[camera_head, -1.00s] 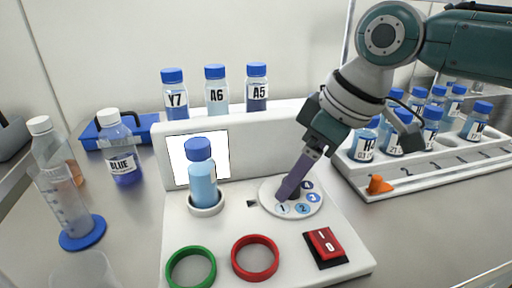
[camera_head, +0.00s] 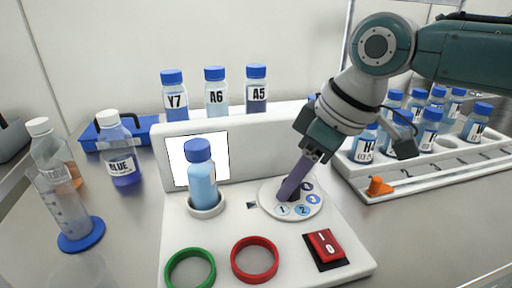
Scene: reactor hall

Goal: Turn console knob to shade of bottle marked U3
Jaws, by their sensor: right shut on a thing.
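The console (camera_head: 222,238) is a white panel with a round knob dial (camera_head: 268,205) marked with numbered blue-shaded spots; 1 and 2 are readable. My right gripper (camera_head: 290,192) reaches down from the upper right, its purple fingers shut on the dark knob (camera_head: 296,194) at the dial's middle. The fingers hide much of the knob, so its pointing direction is unclear. A blue-capped bottle of light blue liquid (camera_head: 202,186) stands in the console's round holder (camera_head: 206,211) before a white lit panel (camera_head: 220,150). I cannot read a U3 label on any bottle. My left gripper is not in view.
Bottles Y7 (camera_head: 176,104), A6 (camera_head: 216,98) and A5 (camera_head: 257,98) stand behind the console. A white rack (camera_head: 425,172) with several bottles is at right. Green ring (camera_head: 190,268), red ring (camera_head: 255,262) and red switch (camera_head: 325,244) are at the console's front.

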